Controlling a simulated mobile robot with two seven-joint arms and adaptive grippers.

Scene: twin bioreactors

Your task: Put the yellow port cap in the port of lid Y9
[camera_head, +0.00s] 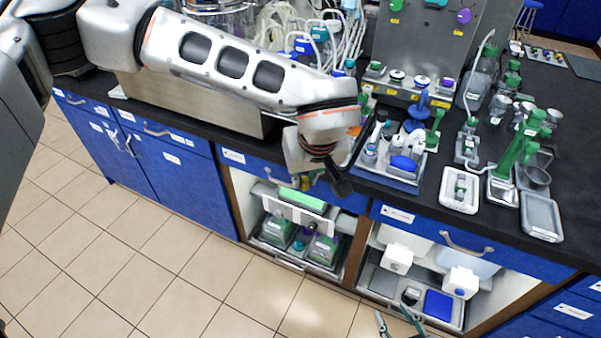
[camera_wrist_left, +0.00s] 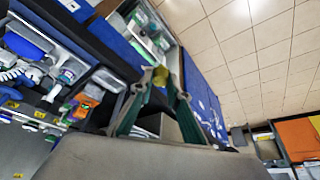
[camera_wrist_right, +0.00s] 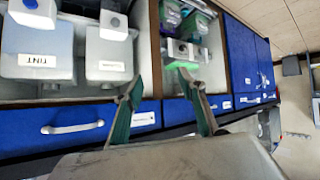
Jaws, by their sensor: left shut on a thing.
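My left gripper (camera_head: 338,186) is in front of the bench edge, above the open cabinet. In the left wrist view its fingers (camera_wrist_left: 158,80) are closed around a small yellow piece, which looks like the yellow port cap (camera_wrist_left: 161,75). In the head view the gripper hides the cap. My right gripper (camera_head: 400,322) is low at the bottom edge of the head view, in front of the right open cabinet. Its fingers (camera_wrist_right: 165,85) are apart with nothing between them. I cannot make out the label of lid Y9 in any view.
A vessel with many tubes stands at the back left, behind my left arm. A grey tray (camera_head: 376,175) with bottles and a blue item lies on the bench. Green stands (camera_head: 515,155) and white trays (camera_head: 459,204) are to its right. The tiled floor (camera_head: 150,245) is clear.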

